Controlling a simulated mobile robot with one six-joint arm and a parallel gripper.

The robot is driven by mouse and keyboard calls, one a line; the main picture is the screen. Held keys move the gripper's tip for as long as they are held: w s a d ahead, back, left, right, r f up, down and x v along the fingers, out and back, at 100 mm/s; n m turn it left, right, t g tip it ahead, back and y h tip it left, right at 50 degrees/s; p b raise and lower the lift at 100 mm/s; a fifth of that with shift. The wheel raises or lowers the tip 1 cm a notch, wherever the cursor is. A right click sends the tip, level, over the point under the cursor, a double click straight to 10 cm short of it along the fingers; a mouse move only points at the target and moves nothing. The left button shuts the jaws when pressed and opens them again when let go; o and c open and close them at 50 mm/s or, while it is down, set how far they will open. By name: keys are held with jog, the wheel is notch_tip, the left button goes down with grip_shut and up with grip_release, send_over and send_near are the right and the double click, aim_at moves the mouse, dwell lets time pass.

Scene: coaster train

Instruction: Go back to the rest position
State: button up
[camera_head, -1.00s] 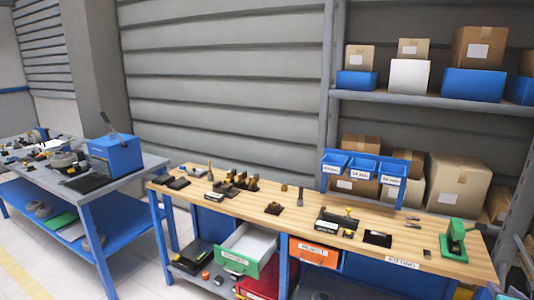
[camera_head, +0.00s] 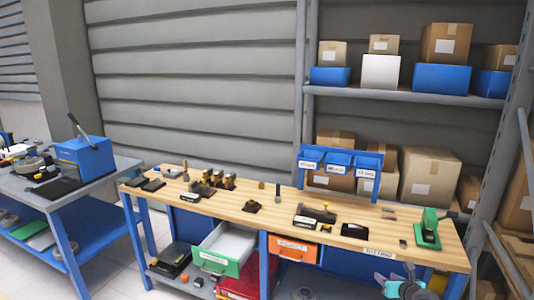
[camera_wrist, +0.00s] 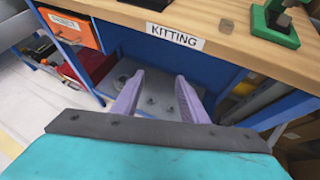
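My gripper (camera_wrist: 153,95) shows in the wrist view with its two pale purple fingers spread apart and nothing between them. It points toward the lower shelf under the wooden workbench (camera_wrist: 220,25), in front of the bench's edge with the KITTING label (camera_wrist: 174,35). In the head view, part of my teal arm end (camera_head: 405,288) shows at the bottom right, in front of the bench; its fingers cannot be made out there.
The workbench (camera_head: 280,222) carries small fixtures, blue bins (camera_head: 338,162) and a green press (camera_head: 428,230). A green-fronted drawer (camera_head: 222,250) stands open below. A second bench with a blue box (camera_head: 85,158) is at left. Shelves with cartons (camera_head: 430,178) stand behind.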

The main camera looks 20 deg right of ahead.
jog(key=w+a+f+n+g+y, duration=0.1)
jog(key=w+a+f, duration=0.1)
jog(key=a+f, duration=0.35)
jog(key=w+a+f+n+y, duration=0.2)
jog(key=a+f, duration=0.1)
jog(key=a, duration=0.5)
jog(key=s+a+f+n+g+y+b, duration=0.1)
jog(key=s+a+f+n+g, duration=0.1)
jog(key=a+f+n, duration=0.5)
jog(key=s+a+f+g+y, duration=0.25)
jog(key=a+f, duration=0.25)
jog(key=a, duration=0.6)
jog(key=s+a+f+n+g+y+b, duration=0.15)
jog(key=a+f+n, duration=0.35)
jog(key=a, duration=0.5)
jog(key=s+a+f+n+g+h, duration=0.1)
jog(key=s+a+f+n+g, duration=0.3)
jog(key=s, duration=0.5)
jog(key=s+a+f+n+g+h, duration=0.1)
jog(key=s+a+f+n+g, duration=0.1)
jog(key=s+a+f+n, duration=0.5)
jog(key=s+d+n+g+h, duration=0.3)
jog(key=s+d+n, duration=0.4)
jog(key=s+n, duration=0.5)
jog(key=shift+s+r+n+g, duration=0.2)
jog(key=shift+s+n+g, duration=0.15)
jog(key=shift+n+g, duration=0.45)
jog(key=shift+d, duration=0.1)
